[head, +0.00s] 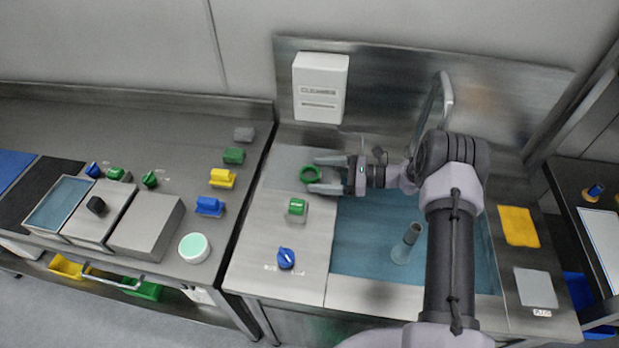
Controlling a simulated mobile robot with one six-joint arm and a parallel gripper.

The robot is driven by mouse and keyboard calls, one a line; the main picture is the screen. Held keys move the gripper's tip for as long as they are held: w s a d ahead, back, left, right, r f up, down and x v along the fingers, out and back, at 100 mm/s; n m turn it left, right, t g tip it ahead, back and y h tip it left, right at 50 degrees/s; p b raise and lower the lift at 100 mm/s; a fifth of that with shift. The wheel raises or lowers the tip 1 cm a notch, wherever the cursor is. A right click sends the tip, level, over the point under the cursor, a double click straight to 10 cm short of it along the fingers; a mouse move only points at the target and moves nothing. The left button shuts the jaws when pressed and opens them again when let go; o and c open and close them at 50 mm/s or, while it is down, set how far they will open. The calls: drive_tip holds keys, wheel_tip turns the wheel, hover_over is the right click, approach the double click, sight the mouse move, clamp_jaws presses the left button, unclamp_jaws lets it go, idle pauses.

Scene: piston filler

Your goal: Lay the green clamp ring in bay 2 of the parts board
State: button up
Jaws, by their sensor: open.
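The green clamp ring (302,176) lies at the back left of the steel worktop. My gripper (315,174) reaches in from the right with its two fingers spread. The fingertips are at the ring, one on its far side and one on its near side. I cannot tell whether they touch it. No bay numbers are readable, so I cannot tell which surface is the parts board or where bay 2 is.
A grey funnel-like part (407,243) stands in the blue area (365,250). A white box (320,87) is on the back wall. A yellow pad (518,226) lies right.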

drive_tip(key=shift+w+a, duration=0.1)
drive_tip(key=shift+a, duration=0.35)
drive_tip(key=c, duration=1.7)
